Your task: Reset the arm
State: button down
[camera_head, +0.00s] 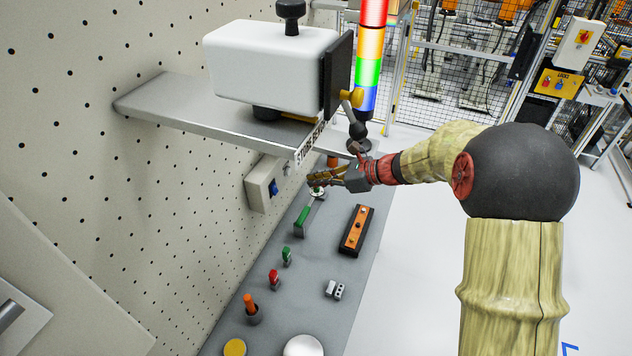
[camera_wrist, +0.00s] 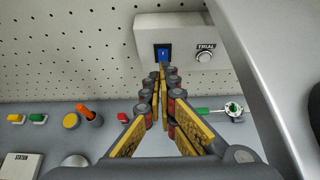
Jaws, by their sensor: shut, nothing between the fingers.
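My gripper (camera_head: 319,181) is at the end of my arm, which reaches in from the right in the head view. It is beneath the shelf's right end and above the grey bench. In the wrist view, the yellow-padded fingers of my gripper (camera_wrist: 162,72) come together at the tips, with nothing between them. The tips appear in front of a blue switch (camera_wrist: 162,53) on a pale control box (camera_wrist: 184,24); I cannot tell whether they touch it. A button marked TRIAL (camera_wrist: 204,57) is to its right. The same box (camera_head: 257,184) is on the pegboard wall in the head view.
A grey shelf (camera_head: 150,98) with a white machine (camera_head: 265,62) juts out above my gripper. A multicoloured light column (camera_head: 370,55) stands behind. The bench (camera_head: 310,262) holds a green lever (camera_head: 302,221), an orange-topped block (camera_head: 356,230) and small controls. Open floor lies right.

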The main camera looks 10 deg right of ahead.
dwell(0.4)
jog(key=s+d+f+n+h+b, duration=0.2)
jog(key=s+n+b, duration=0.4)
jog(key=s, duration=0.5)
jog(key=s+d+f+n+h+b, duration=0.2)
jog(key=s+n+b, duration=0.4)
jog(key=s+n, duration=0.4)
jog(key=s+d+f+n+g+h+b, duration=0.1)
jog(key=s+n+h+b, duration=0.5)
jog(key=s, duration=0.7)
notch_tip(320, 180, down, 2)
jog(key=d+n, duration=0.1)
jog(key=n, duration=0.1)
jog(key=shift+s+f+n+b, duration=0.15)
jog(key=shift+s+n+b, duration=0.15)
jog(key=shift+s+b, duration=0.1)
